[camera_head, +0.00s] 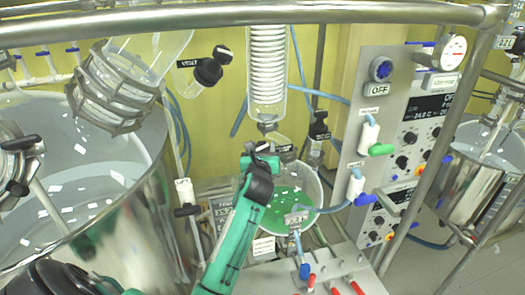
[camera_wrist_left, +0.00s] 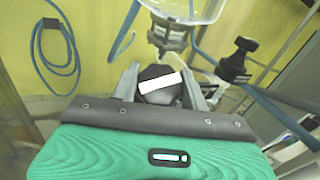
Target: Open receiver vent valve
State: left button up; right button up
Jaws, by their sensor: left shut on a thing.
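My left gripper (camera_head: 262,163) reaches up from the bottom middle of the head view, just under the glass coil condenser (camera_head: 267,70). In the left wrist view my left gripper (camera_wrist_left: 165,85) has its two grey fingers on either side of a dark valve handle (camera_wrist_left: 158,95) with a white label, and is shut on it. In the head view the gripper largely hides this handle. The label's text cannot be read, so I cannot tell from it which valve this is. A round vessel with green contents (camera_head: 290,195), apparently the receiver, is just below. My right gripper is not in view.
A black valve (camera_head: 318,128) is close right of the gripper. A control panel (camera_head: 385,130) with green (camera_head: 382,150) and blue handles stands further right. A metal rail (camera_head: 240,14) crosses above. Blue hoses hang around.

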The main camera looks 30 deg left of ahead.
pick_arm(q)
jog(key=n+g+y, duration=0.1)
jog(key=n+y, duration=0.1)
jog(key=shift+f+n+g+b, duration=0.1)
jog(key=shift+n+g+b, duration=0.2)
jog(key=shift+b, duration=0.05)
jog(key=n+g+y, duration=0.2)
jog(key=n, duration=0.1)
jog(key=shift+n+g, duration=0.3)
jog(key=n+g, duration=0.2)
jog(key=n, duration=0.1)
jog(key=n+g+y, duration=0.1)
jog(key=n+g, duration=0.1)
jog(key=g, duration=0.1)
jog(key=shift+r+n+y, duration=0.2)
jog(key=shift+n+y, duration=0.1)
jog(key=shift+n, duration=0.1)
jog(key=n+g+p, duration=0.1)
jog(key=n+g, duration=0.2)
jog(key=n, duration=0.1)
jog(key=shift+g, duration=0.4)
jog(key=n+g+h+p, duration=0.1)
jog(key=n+g, duration=0.2)
jog(key=shift+n+h, duration=0.3)
jog(key=shift+h, duration=0.1)
jog(key=n+g+h, duration=0.3)
jog(key=n, duration=0.1)
jog(key=shift+f, duration=0.1)
jog(key=shift+n+h, duration=0.3)
jog(key=shift+f, duration=0.1)
